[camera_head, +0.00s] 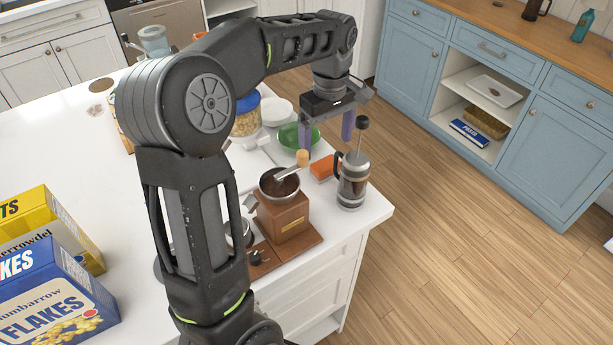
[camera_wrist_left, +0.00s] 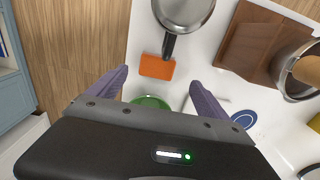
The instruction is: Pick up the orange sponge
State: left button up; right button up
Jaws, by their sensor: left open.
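The orange sponge (camera_head: 322,168) lies on the white counter near its right end, between the wooden coffee grinder (camera_head: 283,217) and the French press (camera_head: 352,182). In the left wrist view the sponge (camera_wrist_left: 157,68) lies ahead of the fingers, and the press handle (camera_wrist_left: 168,45) overlaps its far edge. My left gripper (camera_head: 327,134) is open and empty, its purple fingers pointing down above the counter, near the green bowl (camera_head: 297,137). In the left wrist view its open fingers (camera_wrist_left: 158,80) frame the sponge and part of the bowl. My right gripper is in neither view.
The French press stands close beside the sponge, with its plunger knob (camera_head: 362,122) raised. The grinder's crank is on the other side. A jar (camera_head: 246,118) and white plates (camera_head: 276,110) stand behind. Cereal boxes (camera_head: 50,285) are far left. The counter's right edge is near.

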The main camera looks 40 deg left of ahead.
aim_at(326, 163)
pick_arm(q)
jog(key=shift+w+f, duration=0.1)
jog(key=shift+w, duration=0.2)
jog(key=shift+s+f, duration=0.15)
jog(key=shift+f, duration=1.1)
jog(key=shift+f, duration=0.15)
jog(key=shift+f+p, duration=0.35)
jog(key=shift+p, duration=0.1)
notch_tip(326, 163, down, 4)
jog(key=shift+a+f+p, duration=0.1)
jog(key=shift+f+p, duration=0.05)
jog(key=shift+p, duration=0.3)
jog(key=c, duration=1.4)
